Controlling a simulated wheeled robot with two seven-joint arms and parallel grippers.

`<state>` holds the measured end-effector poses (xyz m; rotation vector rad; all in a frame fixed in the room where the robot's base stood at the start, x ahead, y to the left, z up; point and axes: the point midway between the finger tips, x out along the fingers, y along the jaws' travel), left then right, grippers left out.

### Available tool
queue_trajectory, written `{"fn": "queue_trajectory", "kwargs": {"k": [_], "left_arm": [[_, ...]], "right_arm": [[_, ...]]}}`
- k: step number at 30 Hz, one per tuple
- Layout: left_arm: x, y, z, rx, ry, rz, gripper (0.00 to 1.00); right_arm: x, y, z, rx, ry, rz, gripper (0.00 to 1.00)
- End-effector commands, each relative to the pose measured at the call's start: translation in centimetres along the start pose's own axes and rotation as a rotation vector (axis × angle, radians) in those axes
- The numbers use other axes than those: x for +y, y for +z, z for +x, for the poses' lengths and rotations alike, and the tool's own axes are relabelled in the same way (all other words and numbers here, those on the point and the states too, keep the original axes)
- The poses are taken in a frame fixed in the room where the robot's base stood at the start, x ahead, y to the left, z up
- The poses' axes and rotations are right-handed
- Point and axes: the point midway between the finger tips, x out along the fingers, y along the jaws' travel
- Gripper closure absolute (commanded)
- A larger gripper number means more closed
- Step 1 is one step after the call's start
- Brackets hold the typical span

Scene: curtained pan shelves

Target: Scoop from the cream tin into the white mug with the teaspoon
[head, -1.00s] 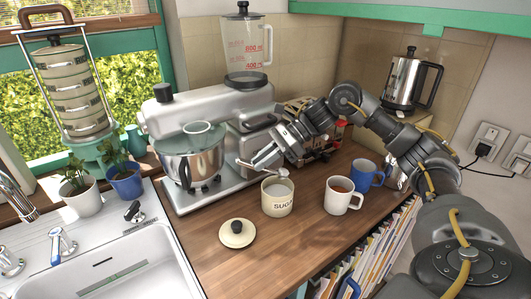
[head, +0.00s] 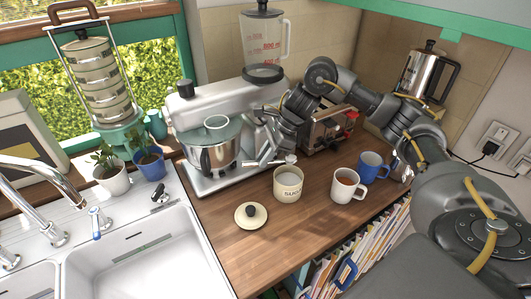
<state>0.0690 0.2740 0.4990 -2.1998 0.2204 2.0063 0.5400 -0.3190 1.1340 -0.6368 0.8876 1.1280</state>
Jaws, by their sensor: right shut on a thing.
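The cream tin (head: 287,186) stands open on the wooden counter, with dark lettering on its side and pale contents. My right gripper (head: 266,158) is shut on the teaspoon (head: 278,162), just to the left of and above the tin. The spoon's bowl end is over the tin's mouth and looks whitish; I cannot tell how much it carries. The white mug (head: 343,189) stands upright to the right of the tin and holds a brown liquid. My left gripper is out of view.
The tin's round lid (head: 250,216) lies on the counter in front. A blue mug (head: 373,167) stands close behind the white mug. A stand mixer (head: 215,150) is left of my right gripper, a toaster (head: 328,130) behind.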

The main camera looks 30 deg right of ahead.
Motion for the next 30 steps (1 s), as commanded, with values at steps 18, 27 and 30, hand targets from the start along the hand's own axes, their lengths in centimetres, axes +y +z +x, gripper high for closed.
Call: {"fn": "queue_trajectory", "kwargs": {"k": [18, 27, 30], "left_arm": [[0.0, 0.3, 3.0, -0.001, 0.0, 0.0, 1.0], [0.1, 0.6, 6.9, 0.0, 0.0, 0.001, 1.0], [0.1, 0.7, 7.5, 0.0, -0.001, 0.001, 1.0]], "right_arm": [[3.2, 1.4, 4.5, 0.004, 0.135, -0.259, 1.0], [9.6, 1.6, 9.8, 0.005, 0.418, -0.725, 1.0], [10.8, 1.1, 10.4, 0.003, 0.478, -0.809, 1.0]]}}
